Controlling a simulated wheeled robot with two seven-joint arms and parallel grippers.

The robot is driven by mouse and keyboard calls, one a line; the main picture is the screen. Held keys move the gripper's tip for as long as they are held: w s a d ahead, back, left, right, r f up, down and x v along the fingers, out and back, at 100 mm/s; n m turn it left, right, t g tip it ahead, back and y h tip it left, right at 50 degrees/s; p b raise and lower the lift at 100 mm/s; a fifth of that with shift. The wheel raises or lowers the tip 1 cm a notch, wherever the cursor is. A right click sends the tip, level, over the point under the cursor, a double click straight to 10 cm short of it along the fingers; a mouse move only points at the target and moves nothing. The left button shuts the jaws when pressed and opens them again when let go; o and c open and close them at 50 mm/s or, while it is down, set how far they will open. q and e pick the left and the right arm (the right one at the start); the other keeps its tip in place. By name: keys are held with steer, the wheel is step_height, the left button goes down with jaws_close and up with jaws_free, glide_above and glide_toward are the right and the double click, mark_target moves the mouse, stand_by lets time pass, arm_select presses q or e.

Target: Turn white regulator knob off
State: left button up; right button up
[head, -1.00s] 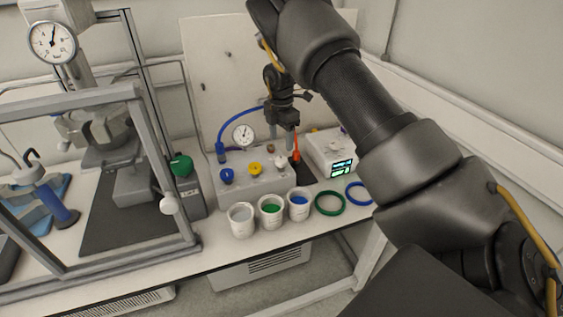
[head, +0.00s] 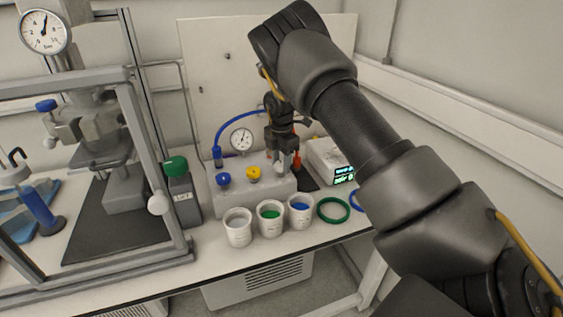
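The grey regulator box (head: 256,200) stands on the bench, with a blue knob (head: 223,179) and a yellow knob (head: 253,173) on its top. The white regulator knob (head: 280,168) is at the right end of that row, mostly hidden by my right gripper. My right gripper (head: 284,165) points down right at the white knob, its fingertips at knob height. Whether the fingers are closed on the knob or only around it cannot be made out. My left gripper is out of view.
A gauge (head: 241,139) and a blue hose (head: 232,121) rise behind the box. A white device with a lit display (head: 343,174) stands to its right. Several cups, such as the green-filled one (head: 270,222), and a green ring (head: 333,210) lie in front. A framed reactor fills the left.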

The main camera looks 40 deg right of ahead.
steer(key=c, duration=0.3)
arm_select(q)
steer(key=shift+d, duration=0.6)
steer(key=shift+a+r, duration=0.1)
